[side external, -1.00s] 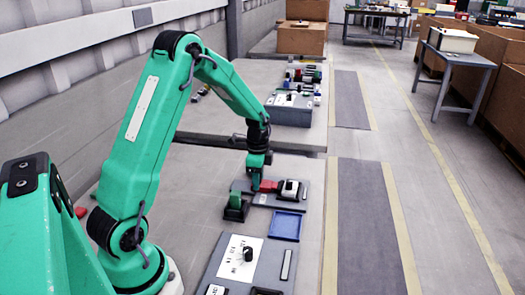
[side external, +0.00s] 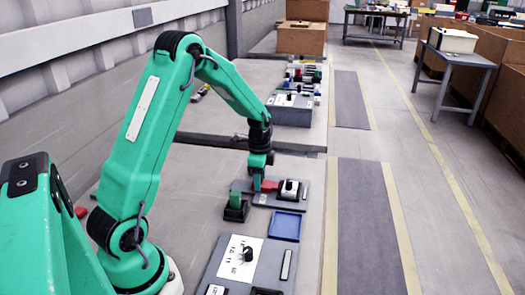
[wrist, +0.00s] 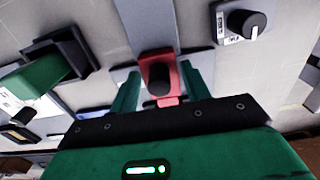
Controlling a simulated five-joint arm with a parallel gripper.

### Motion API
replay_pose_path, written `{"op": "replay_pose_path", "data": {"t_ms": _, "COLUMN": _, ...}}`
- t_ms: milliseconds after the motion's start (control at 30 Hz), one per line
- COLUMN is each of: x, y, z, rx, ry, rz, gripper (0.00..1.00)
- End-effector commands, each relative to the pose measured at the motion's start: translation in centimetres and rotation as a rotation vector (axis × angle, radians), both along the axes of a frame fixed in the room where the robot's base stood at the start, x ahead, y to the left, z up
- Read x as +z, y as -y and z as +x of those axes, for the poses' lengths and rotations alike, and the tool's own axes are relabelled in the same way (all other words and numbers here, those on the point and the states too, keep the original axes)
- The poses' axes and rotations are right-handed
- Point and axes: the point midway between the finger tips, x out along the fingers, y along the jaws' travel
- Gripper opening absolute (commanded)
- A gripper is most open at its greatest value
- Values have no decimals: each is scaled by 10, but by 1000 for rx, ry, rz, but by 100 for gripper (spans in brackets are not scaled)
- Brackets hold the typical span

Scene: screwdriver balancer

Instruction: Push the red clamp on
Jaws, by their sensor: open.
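The red clamp (side external: 270,186) sits on a grey plate (side external: 264,199) beside a pale block with a black top (side external: 290,188). My gripper (side external: 257,186) points down at the left end of the clamp. In the wrist view the red clamp (wrist: 158,68) lies between the two green fingers of my gripper (wrist: 163,80), which stand apart on either side of it. A dark round part covers some of the clamp there. I cannot tell whether the fingers touch it. The far end of the clamp is partly hidden by the pale block in the side view.
A green block (side external: 235,198) stands in a black holder just left of my gripper. A blue tray (side external: 286,227) lies in front. A panel with a black knob (side external: 247,254) is nearer the camera. The bench between the holder and my arm is mostly clear.

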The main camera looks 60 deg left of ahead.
Motion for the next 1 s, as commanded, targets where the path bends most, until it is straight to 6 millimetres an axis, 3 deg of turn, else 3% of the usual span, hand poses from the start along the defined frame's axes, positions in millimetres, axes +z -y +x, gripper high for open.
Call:
{"op": "replay_pose_path", "data": {"t_ms": 267, "x": 3, "y": -1, "z": 0, "rx": 1, "ry": 0, "rz": 0, "gripper": 47}}
{"op": "replay_pose_path", "data": {"t_ms": 1000, "x": 53, "y": -1, "z": 0, "rx": 1, "ry": 0, "rz": 0, "gripper": 47}}
